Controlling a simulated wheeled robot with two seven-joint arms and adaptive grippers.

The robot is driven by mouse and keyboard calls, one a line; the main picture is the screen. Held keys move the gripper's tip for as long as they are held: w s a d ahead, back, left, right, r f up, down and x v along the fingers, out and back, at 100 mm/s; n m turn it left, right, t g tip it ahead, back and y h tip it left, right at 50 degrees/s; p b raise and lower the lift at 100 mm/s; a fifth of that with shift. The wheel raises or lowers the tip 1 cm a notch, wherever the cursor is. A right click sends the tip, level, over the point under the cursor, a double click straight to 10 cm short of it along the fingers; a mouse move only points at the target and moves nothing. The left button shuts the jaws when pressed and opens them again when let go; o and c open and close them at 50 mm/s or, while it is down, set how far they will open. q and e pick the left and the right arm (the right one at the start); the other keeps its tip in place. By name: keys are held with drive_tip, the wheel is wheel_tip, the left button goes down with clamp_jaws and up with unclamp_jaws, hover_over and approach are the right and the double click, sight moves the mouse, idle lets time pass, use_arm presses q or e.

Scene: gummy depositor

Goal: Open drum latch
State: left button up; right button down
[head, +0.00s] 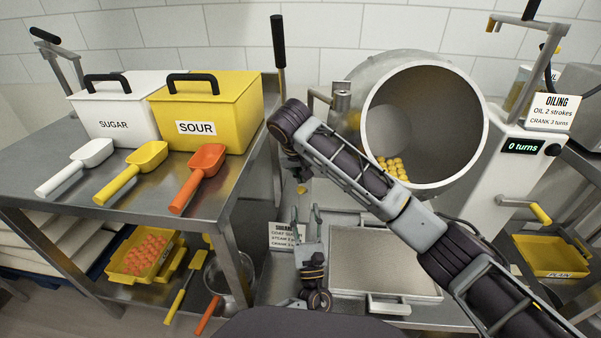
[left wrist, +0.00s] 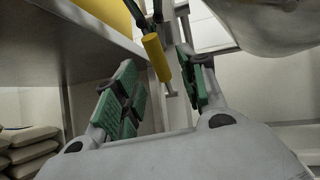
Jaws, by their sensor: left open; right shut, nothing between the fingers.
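The steel drum (head: 440,166) stands at the back with its round mouth facing me and yellow gummies inside. A metal bracket (head: 341,97) sits at its left side. A yellow cylindrical grip (left wrist: 157,58), perhaps the latch's, hangs tilted ahead of my left gripper (left wrist: 160,80); only a small yellow bit (head: 301,189) shows in the head view. My left gripper (head: 306,213) is open and empty, pointing up below that grip. My right gripper (head: 298,172) is shut and empty, just above the yellow bit. Whether it touches the grip I cannot tell.
My right arm crosses in front of the drum. The steel table (head: 60,165) at left holds a white SUGAR bin (head: 110,105), a yellow SOUR bin (head: 230,110) and scoops. A tray (head: 385,262) lies below the drum. A crank (head: 525,207) is on the right.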

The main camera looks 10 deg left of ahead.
use_arm(q)
drive_tip(key=shift+s+d+f, duration=0.1)
drive_tip(key=shift+s+f, duration=0.1)
drive_tip(key=shift+s, duration=0.1)
idle(0.4)
